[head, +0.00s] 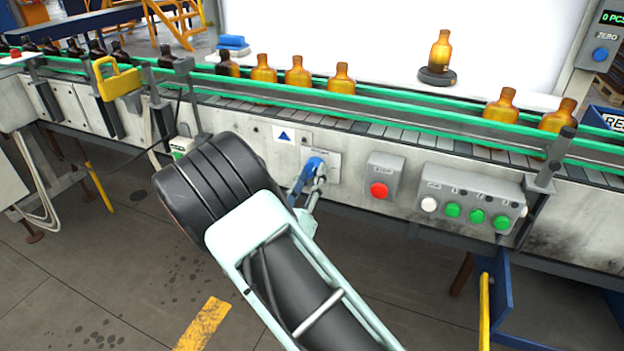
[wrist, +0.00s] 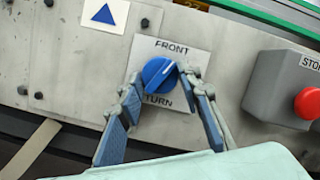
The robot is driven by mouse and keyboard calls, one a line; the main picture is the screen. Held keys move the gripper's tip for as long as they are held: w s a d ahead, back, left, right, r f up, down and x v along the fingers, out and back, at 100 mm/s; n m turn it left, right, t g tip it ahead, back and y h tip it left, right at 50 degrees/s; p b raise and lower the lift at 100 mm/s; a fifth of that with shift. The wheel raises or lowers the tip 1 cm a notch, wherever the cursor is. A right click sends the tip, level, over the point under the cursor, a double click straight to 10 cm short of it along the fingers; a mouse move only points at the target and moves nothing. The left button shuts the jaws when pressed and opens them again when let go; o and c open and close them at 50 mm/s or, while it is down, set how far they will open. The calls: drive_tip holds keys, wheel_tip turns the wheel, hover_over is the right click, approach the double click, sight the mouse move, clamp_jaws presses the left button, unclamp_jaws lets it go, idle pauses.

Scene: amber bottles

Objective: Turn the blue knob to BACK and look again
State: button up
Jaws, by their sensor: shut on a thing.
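The blue knob (wrist: 158,76) sits on a pale plate (wrist: 196,55) on the conveyor's side panel. "FRONT" is printed above it and "TURN" shows below it, perhaps only part of a word. Its white pointer line tilts to the upper right. My gripper (wrist: 160,82) has one finger on each side of the knob and is shut on it. In the head view my gripper (head: 308,184) reaches the panel, and the knob (head: 315,165) is partly hidden by it. An amber bottle (head: 440,52) stands upright on a dark round disc (head: 437,77) before a white backlit panel.
A grey box with a red stop button (head: 379,190) is right of the knob. Further right is a box with white and green buttons (head: 475,212). Several amber bottles (head: 298,73) stand on the green-railed conveyor above. A display (head: 612,17) reads "0 PCS".

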drive_tip(key=m+h, duration=0.1)
drive_tip(key=m, duration=0.2)
drive_tip(key=m+g+h+b, duration=0.1)
drive_tip(key=m, duration=0.1)
drive_tip(key=m+h+b, duration=0.1)
drive_tip(key=m, duration=0.2)
drive_tip(key=shift+a+m+g, duration=0.3)
drive_tip(key=m+g+h+b, duration=0.1)
drive_tip(key=m, duration=0.2)
drive_tip(key=m+g+h+b, duration=0.1)
drive_tip(key=m, duration=0.3)
drive_tip(key=shift+w+a+r, duration=0.1)
drive_tip(key=shift+r, duration=0.1)
drive_tip(key=shift+m, duration=0.3)
drive_tip(key=o, duration=1.2)
drive_tip(key=shift+c, duration=0.2)
drive_tip(key=v, duration=1.2)
